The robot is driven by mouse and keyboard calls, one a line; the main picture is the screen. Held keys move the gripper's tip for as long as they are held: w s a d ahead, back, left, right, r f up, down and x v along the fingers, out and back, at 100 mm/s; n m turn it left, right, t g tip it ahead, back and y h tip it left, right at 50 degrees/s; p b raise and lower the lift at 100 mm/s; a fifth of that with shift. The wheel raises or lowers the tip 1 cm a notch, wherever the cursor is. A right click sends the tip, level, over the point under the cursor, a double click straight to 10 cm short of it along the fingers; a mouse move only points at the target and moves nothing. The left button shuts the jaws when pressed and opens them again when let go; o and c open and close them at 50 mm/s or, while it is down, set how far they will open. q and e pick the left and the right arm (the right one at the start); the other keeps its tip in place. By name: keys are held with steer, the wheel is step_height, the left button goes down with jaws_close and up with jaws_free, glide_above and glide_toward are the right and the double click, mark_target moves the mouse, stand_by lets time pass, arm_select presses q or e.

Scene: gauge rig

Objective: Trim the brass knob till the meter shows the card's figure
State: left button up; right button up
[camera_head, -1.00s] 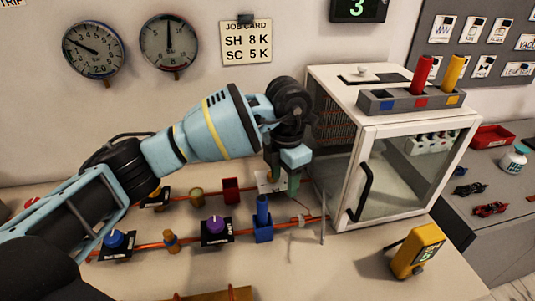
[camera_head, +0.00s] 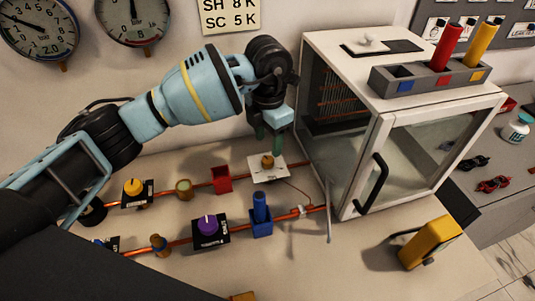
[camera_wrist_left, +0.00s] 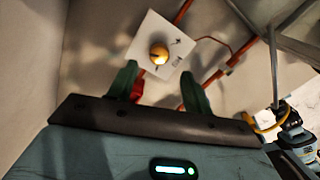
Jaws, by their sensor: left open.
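The brass knob (camera_head: 268,160) sits on a small white plate (camera_head: 259,172) on the upper copper pipe. My left gripper (camera_head: 266,143) is open just above the knob, its green fingers apart from it. In the left wrist view the knob (camera_wrist_left: 159,53) shows beyond the two open fingertips (camera_wrist_left: 160,82), roughly centred between them, with a dark mark on it. The yellow meter (camera_head: 430,243) stands on the bench at the right; its reading cannot be made out. The job card (camera_head: 230,16) on the wall shows SH 8 K and SC 5 K.
A white glass-doored cabinet (camera_head: 345,150) with a black handle stands right of the knob. A purple knob (camera_head: 209,225), a blue valve (camera_head: 261,216), a red block (camera_head: 221,179) and a yellow knob (camera_head: 133,187) line the pipes.

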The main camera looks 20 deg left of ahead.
mark_target(268, 159)
arm_select(q)
steer(key=shift+f, duration=3.15)
arm_select(e)
steer(key=shift+w+r, duration=0.15)
steer(key=shift+w, duration=0.25)
arm_select(q)
steer(key=c, duration=1)
steer(key=shift+o, duration=0.2)
arm_select(e)
steer(key=shift+s+a, duration=0.1)
